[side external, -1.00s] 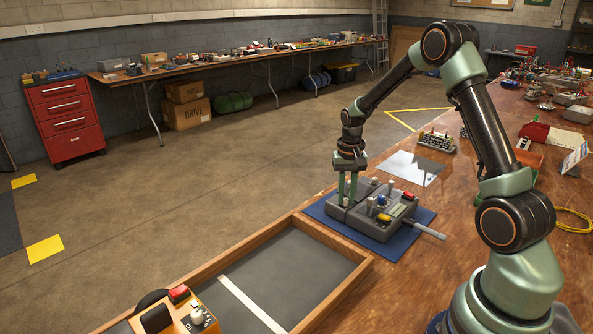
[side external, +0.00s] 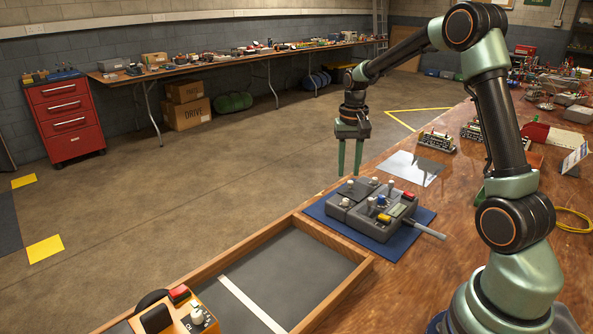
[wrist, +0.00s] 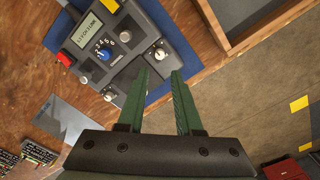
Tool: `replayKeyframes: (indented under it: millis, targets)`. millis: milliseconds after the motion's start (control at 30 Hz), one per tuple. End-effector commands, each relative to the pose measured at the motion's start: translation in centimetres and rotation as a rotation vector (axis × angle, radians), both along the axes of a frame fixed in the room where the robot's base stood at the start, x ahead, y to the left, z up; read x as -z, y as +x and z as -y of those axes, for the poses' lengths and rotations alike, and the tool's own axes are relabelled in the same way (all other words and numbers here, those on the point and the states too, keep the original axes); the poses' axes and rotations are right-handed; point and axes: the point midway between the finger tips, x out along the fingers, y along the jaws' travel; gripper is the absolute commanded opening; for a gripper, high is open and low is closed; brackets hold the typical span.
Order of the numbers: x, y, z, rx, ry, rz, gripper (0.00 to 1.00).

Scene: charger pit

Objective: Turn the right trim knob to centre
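A grey control unit (side external: 365,222) lies on a blue mat (side external: 320,211). Its panel carries a blue dial (wrist: 103,50), a display (wrist: 87,30) and several pale knobs. One pale knob (wrist: 161,53) with a dark pointer lies just beyond my fingertips in the wrist view, close to the unit's edge. Other pale knobs (wrist: 110,6) sit elsewhere on the panel. I cannot tell for sure which is the right trim knob. My gripper (side external: 350,172) hangs above the unit's far left end, fingers apart and empty; the wrist view shows the gap between the fingers (wrist: 159,75).
A wooden-framed tray (side external: 335,240) with a grey floor is at the unit's near left. A metal rod (side external: 428,232) sticks out on its right. A white sheet (side external: 411,168) lies behind it. An orange box with a red button (side external: 180,293) stands at the front left.

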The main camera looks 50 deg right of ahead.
Motion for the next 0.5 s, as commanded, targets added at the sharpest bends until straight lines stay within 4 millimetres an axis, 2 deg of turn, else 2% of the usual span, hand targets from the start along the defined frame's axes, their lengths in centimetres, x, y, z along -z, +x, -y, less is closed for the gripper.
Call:
replayKeyframes:
  millis: [33,200,500]
  targets:
    - [-1.0,0.1,0.0,0.000,-0.001,0.004,0.34]
    - [-2.9,0.0,0.0,0.000,-0.001,0.002,0.34]
    - [-3.5,0.0,0.0,0.000,0.000,0.000,0.34]
